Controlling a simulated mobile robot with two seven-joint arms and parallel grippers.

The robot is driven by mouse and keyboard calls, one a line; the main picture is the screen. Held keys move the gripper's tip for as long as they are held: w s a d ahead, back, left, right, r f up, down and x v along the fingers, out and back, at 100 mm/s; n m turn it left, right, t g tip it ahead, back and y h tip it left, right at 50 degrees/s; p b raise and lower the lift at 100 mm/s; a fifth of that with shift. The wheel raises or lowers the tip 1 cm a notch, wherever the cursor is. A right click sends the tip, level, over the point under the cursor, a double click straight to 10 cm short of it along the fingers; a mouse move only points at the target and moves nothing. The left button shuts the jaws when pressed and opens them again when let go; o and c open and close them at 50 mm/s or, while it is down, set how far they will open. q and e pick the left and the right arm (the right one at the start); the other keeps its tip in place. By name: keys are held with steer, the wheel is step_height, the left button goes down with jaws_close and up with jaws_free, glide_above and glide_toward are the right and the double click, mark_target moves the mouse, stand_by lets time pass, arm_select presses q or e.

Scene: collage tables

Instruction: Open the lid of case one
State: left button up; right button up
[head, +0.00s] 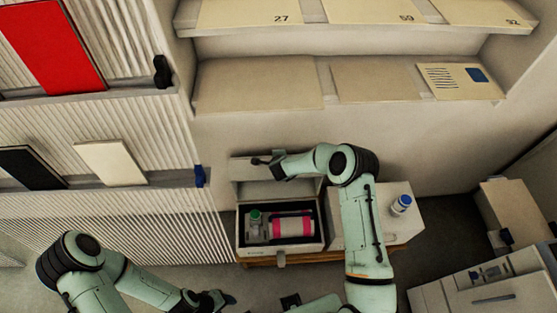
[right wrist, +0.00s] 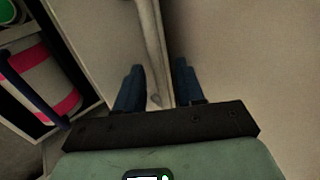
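An off-white case (head: 240,235) stands on a low table, its label too small to read. Its lid (head: 262,190) stands raised, roughly upright, at the back. Inside, a grey item with a green top (head: 256,225) and a pink-and-white cylinder (head: 293,227) show. My right gripper (head: 262,162) is at the lid's upper edge. In the right wrist view, the fingers of my right gripper (right wrist: 160,88) flank the rim of the lid (right wrist: 150,40) with little visible gap. My left gripper (head: 222,300) is low in the head view, away from the case; its fingers are unclear.
A white block (head: 402,232) and a blue-capped container (head: 401,205) stand right of the case. Shelves (head: 330,85) rise behind. Ribbed panels with ledges (head: 110,240) stand left. A grey unit (head: 485,290) and a box (head: 515,210) are at right.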

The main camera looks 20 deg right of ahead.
arm_select(q)
steer(key=shift+s+f+b, duration=0.6)
steer(key=shift+f+b, duration=0.1)
steer(key=shift+f, duration=0.2)
arm_select(e)
steer(key=v, duration=1.3)
steer(key=shift+s, duration=0.15)
steer(key=s+a+f+n+g+y, duration=0.35)
steer(key=s+f+n, duration=0.55)
steer(key=s+f, duration=0.55)
steer(key=s+a+f+n+g+y, duration=0.1)
steer(key=s+n, duration=0.3)
steer(key=s, duration=0.6)
steer(key=s+a+f+n+g+y, duration=0.1)
steer(key=s+a+f+n+g, duration=0.1)
steer(key=s, duration=0.8)
steer(key=shift+s+a+f+n+g, duration=0.2)
steer(key=shift+s+f+n+g, duration=0.25)
steer(key=shift+n+g, duration=0.7)
